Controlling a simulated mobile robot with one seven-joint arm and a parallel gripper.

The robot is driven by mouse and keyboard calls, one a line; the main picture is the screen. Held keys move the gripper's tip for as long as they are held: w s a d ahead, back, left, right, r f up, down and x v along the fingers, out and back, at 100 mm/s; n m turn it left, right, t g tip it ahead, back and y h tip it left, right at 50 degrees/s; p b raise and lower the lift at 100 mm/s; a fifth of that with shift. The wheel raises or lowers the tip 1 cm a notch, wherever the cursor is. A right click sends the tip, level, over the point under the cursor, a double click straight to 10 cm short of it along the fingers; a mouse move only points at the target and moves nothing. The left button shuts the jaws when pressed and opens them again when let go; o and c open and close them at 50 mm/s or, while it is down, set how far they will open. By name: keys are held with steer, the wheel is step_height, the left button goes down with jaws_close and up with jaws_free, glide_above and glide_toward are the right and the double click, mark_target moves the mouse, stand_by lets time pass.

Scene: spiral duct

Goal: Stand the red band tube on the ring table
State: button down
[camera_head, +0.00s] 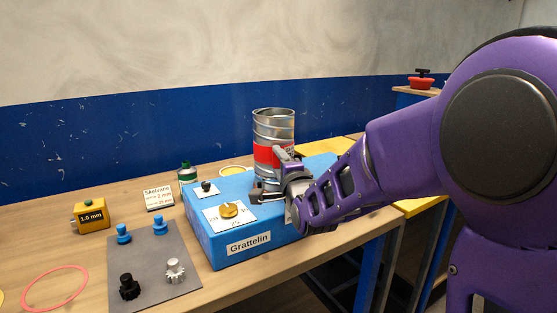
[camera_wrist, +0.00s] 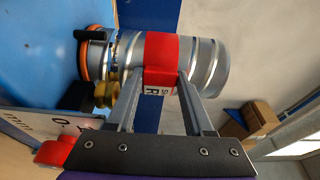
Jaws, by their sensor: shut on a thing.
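The red band tube (camera_head: 273,122) is a ribbed silver metal duct with a red band around it. In the wrist view the tube (camera_wrist: 208,62) lies across the picture, with my gripper's fingers (camera_wrist: 157,82) at the band. The tube's lower end is next to an orange ring (camera_wrist: 93,60) and black and yellow parts; I cannot tell if it touches them. A pink ring (camera_head: 26,298) lies on the wooden table (camera_head: 100,205).
A grey mat (camera_head: 150,262) with blue, black and white knob-like pieces lies left of the machine.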

steer(key=shift+c, duration=1)
jaws_free()
steer(key=shift+f, duration=0.1)
steer(key=shift+f, duration=0.25)
steer(key=shift+s, duration=0.1)
